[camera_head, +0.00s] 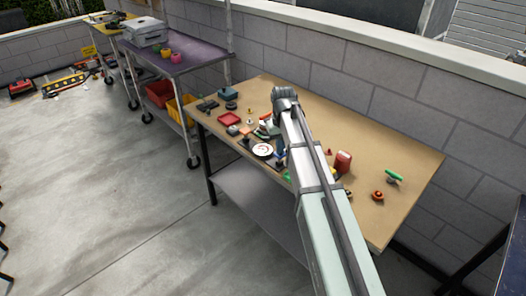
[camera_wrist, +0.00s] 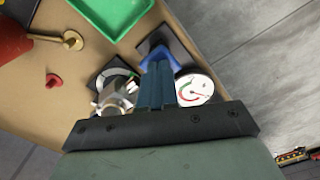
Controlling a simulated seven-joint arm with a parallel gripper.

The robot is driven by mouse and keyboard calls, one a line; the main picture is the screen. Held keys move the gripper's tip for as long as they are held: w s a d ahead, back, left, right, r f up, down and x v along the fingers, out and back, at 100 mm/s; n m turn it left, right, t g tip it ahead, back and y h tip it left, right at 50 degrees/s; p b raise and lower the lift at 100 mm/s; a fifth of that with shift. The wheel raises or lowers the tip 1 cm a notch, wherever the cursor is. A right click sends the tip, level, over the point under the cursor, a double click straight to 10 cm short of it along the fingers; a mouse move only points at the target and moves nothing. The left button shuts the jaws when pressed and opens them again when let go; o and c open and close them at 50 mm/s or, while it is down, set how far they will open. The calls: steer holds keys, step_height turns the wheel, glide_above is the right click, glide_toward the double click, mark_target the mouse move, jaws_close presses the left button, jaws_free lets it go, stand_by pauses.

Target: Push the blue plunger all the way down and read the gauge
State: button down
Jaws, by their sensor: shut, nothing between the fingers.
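The blue plunger (camera_wrist: 158,53) stands on a dark square base in the wrist view, partly covered by my fingers. The round white gauge (camera_wrist: 195,89) is beside it to the lower right, with a red pointer and a green-and-red arc. Its reading is too small to make out. The gauge also shows as a white dial (camera_head: 262,150) near the table's front edge in the head view. My gripper (camera_wrist: 158,66) is shut and empty, its fingertips lined up over the plunger. I cannot tell whether they touch it.
A silver valve-like fitting (camera_wrist: 115,92) is left of my fingers. A green tray (camera_wrist: 112,14), a red object (camera_wrist: 12,40) and a brass knob (camera_wrist: 72,40) lie farther out. The wooden table (camera_head: 395,150) carries several small items; a block wall runs behind it.

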steer(key=shift+f, duration=1.25)
steer(key=shift+r, duration=0.1)
stand_by(0.4)
steer(key=shift+r, duration=1.9)
steer(key=shift+r, duration=0.1)
steer(key=shift+r, duration=2.45)
